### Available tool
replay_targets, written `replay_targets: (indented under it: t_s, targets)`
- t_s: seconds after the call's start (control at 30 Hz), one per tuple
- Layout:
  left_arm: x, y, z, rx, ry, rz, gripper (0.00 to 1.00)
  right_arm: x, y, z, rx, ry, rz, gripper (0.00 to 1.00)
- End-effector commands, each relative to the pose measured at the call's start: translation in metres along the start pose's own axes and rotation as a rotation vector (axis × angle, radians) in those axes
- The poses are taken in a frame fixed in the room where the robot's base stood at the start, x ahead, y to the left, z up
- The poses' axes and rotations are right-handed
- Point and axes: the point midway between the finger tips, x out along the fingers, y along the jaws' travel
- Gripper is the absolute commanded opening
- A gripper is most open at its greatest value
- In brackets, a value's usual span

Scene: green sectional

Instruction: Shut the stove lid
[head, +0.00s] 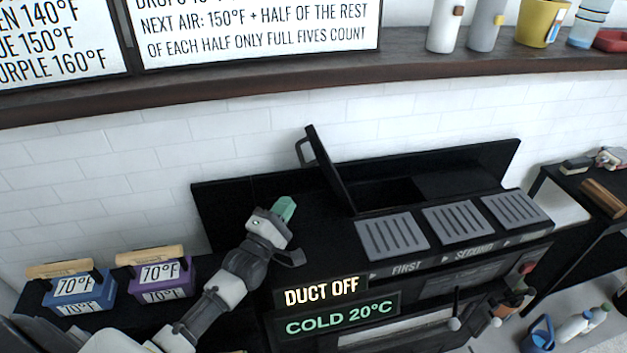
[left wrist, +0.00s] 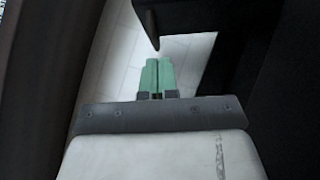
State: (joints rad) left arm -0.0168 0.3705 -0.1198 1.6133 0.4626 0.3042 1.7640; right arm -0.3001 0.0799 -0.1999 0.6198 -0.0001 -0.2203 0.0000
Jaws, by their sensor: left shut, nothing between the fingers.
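The black stove (head: 275,240) stands against the tiled wall. Its black lid (head: 332,170) stands open, nearly upright, beside the dark opening, with a grey loop handle (head: 304,151) on its left face. My left gripper (head: 285,208) is over the stove top, left of the lid and apart from it. Its green fingertips (left wrist: 158,75) are together and empty in the left wrist view. A dark bar with a pointed end (left wrist: 150,25) shows just beyond them; I cannot tell which part it is. My right gripper is not in view.
Three grey grates (head: 458,222) lie on the stove's front right. Two boxes, blue (head: 75,304) and purple (head: 163,295), with 70°F labels stand at the left. A dark shelf (head: 250,80) with signs and containers runs above. Signs at the front read DUCT OFF and COLD 20°C (head: 337,316).

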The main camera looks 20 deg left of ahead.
Motion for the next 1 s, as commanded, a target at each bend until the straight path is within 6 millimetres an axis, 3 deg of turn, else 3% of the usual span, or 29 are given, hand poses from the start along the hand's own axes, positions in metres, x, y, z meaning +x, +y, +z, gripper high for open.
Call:
replay_targets:
  t_s: [0.27, 0.4, 0.6, 1.0]
  targets:
    - [0.061, -0.002, 0.000, 0.000, -0.001, 0.004, 0.00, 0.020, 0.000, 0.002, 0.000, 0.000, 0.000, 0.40]
    - [0.079, 0.001, 0.016, -0.004, 0.000, 0.001, 0.00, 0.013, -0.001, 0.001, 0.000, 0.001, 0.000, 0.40]
    - [0.090, 0.000, 0.027, -0.001, 0.000, 0.000, 0.00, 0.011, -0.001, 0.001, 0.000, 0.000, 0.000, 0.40]
    - [0.091, 0.000, 0.029, 0.001, 0.000, -0.001, 0.00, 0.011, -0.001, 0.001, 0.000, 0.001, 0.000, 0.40]
